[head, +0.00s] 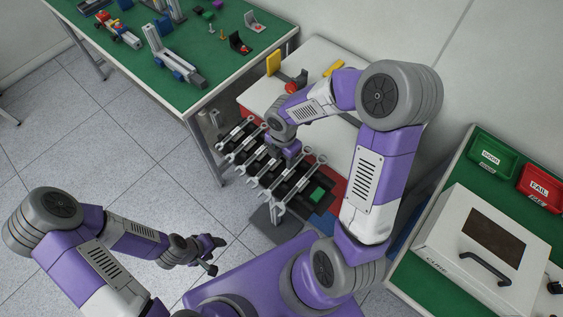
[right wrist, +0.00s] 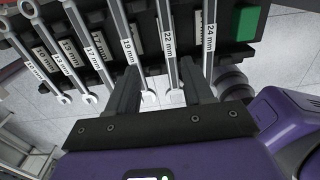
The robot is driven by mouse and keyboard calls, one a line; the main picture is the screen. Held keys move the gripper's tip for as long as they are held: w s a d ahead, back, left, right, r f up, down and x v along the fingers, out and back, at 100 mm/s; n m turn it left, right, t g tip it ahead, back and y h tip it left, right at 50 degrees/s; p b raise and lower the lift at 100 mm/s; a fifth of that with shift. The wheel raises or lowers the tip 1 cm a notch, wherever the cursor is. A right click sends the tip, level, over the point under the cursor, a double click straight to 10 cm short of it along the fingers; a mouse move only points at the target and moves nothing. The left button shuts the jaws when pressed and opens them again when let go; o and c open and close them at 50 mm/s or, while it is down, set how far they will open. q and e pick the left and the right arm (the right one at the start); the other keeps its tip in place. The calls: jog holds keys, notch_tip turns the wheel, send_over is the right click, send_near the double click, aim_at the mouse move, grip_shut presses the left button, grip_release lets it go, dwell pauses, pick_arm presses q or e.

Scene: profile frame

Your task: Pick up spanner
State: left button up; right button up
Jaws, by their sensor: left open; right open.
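Several silver spanners hang side by side in a dark rack (head: 289,187), shown in the head view with their ends pointing down-left. In the right wrist view they carry size labels; the 22 mm spanner (right wrist: 168,42) lies between my right fingers, the 19 mm spanner (right wrist: 128,45) is close by the left finger, and the 24 mm spanner (right wrist: 208,35) is by the right finger. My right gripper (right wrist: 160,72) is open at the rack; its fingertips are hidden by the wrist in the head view. My left gripper (head: 214,255) is open and empty, low over the floor.
A green-topped bench (head: 190,95) with profile parts stands at the back left. A white table (head: 312,58) is behind the rack. At right, another green bench holds a white box (head: 475,250) and green and red bins (head: 540,185). A green block (right wrist: 247,22) sits on the rack.

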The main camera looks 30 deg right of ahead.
aim_at(287, 171)
jog(key=shift+s+d+f, duration=0.1)
jog(key=shift+s+f, duration=0.4)
jog(key=shift+f, duration=0.35)
jog(key=f, duration=0.1)
jog(key=f+b, duration=0.1)
jog(key=f, duration=0.1)
jog(key=f+b, duration=0.1)
jog(key=f, duration=0.1)
jog(key=shift+s+d, duration=0.15)
jog(key=shift+d, duration=0.2)
pick_arm(q)
jog(key=shift+s+f, duration=0.2)
jog(key=shift+f, duration=0.4)
jog(key=shift+s+f, duration=0.15)
jog(key=shift+f, duration=0.4)
pick_arm(e)
jog(key=shift+r, duration=0.1)
grip_shut()
